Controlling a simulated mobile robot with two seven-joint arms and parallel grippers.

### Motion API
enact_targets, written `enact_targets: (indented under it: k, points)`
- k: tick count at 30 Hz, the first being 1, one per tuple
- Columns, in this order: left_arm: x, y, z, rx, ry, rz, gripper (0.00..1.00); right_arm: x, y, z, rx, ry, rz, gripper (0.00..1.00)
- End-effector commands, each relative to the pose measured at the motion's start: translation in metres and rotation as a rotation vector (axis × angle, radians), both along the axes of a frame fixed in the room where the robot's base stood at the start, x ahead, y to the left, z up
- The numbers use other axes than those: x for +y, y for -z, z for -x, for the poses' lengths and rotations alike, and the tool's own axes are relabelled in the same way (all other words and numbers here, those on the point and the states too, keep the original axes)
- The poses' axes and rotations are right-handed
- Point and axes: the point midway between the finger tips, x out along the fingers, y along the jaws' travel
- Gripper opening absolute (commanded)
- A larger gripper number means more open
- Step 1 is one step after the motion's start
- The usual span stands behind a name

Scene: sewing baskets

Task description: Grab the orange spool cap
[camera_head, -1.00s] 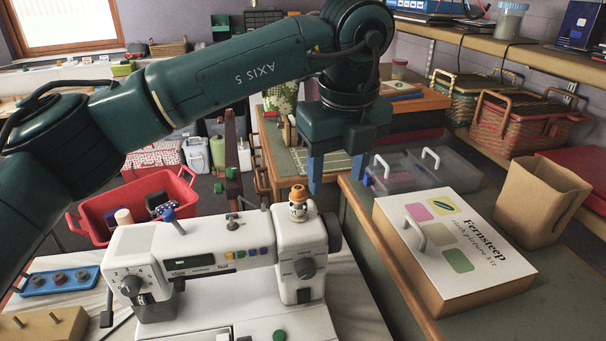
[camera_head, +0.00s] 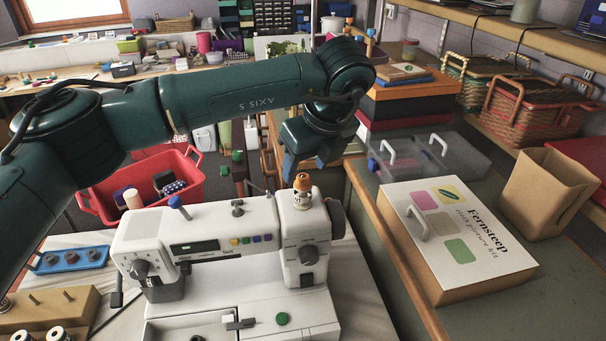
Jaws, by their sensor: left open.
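The orange spool cap (camera_head: 302,181) sits on top of a pale spool (camera_head: 302,200) that stands upright on the right end of the white sewing machine (camera_head: 230,240). My left gripper (camera_head: 303,172) is open and empty. Its blue-grey fingers point down and appear just above and behind the cap, close to it in the picture. I cannot tell the exact depth gap. My right gripper is not in view.
A white-lidded Fernsteep box (camera_head: 455,232) with a handle stands on the bench to the right, next to a brown paper bag (camera_head: 546,190). A red basket (camera_head: 150,200) is behind the machine at left.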

Motion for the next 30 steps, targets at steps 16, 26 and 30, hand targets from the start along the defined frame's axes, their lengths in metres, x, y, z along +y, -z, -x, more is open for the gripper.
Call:
enact_targets:
  k: [16, 26, 30]
  points:
    - [0.004, 0.025, -0.009, 0.000, 0.000, 0.001, 0.47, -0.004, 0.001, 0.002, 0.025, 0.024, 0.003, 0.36]
    - [0.004, 0.024, -0.009, 0.000, 0.000, 0.001, 0.20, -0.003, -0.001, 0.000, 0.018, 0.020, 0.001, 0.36]
    - [0.004, 0.024, -0.009, 0.000, 0.000, 0.001, 0.09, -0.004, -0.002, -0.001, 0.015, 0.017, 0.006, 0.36]
